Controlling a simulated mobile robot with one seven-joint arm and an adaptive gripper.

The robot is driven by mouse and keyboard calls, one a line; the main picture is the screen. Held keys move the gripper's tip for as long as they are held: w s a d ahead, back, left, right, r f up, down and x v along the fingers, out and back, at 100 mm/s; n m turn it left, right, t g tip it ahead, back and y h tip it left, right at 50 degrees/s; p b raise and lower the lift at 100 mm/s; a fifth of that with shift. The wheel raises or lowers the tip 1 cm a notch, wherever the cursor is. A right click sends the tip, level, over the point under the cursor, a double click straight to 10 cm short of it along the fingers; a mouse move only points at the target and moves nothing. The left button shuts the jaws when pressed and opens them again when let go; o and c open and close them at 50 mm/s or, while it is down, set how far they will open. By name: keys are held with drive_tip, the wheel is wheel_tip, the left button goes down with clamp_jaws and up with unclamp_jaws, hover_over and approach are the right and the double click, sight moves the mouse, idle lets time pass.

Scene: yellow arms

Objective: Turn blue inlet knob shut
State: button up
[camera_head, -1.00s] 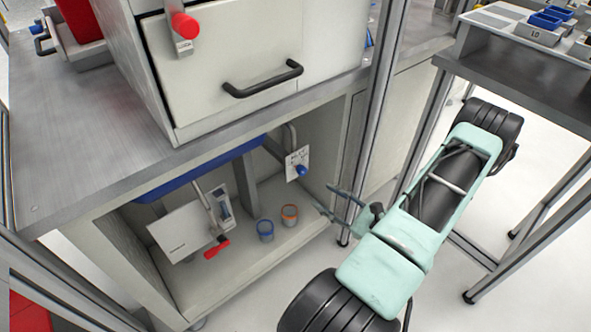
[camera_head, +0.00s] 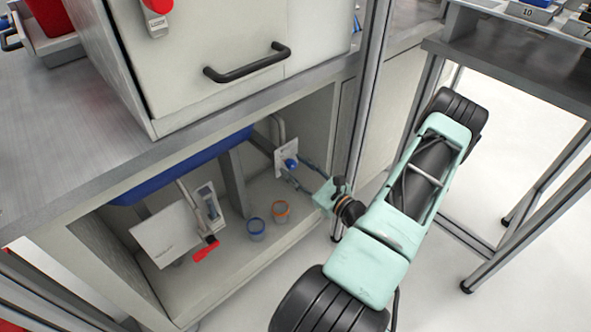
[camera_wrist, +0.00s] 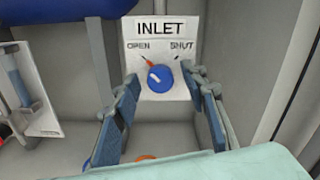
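The blue inlet knob (camera_wrist: 157,77) sits on a white plate (camera_wrist: 188,25) marked INLET, OPEN at left and SHUT at right. A white line on the knob slants up and left, towards the red mark on the OPEN side. In the head view the knob (camera_head: 291,163) is on the plate inside the cabinet. My gripper (camera_wrist: 160,80) is open and empty. One finger is left of the knob and one is right, with gaps on both sides. Whether the tips reach the knob's depth is hard to tell. The gripper (camera_head: 294,169) also shows in the head view.
Inside the cabinet, two small cups (camera_head: 256,229) stand on the floor. A red-handled lever (camera_head: 205,250) and a white panel (camera_head: 165,236) are to the left. A blue basin (camera_head: 180,172) hangs above. A metal post (camera_head: 366,110) stands close to my arm.

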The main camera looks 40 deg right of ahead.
drive_tip(key=shift+w, duration=0.2)
drive_tip(key=shift+c, duration=0.3)
clamp_jaws()
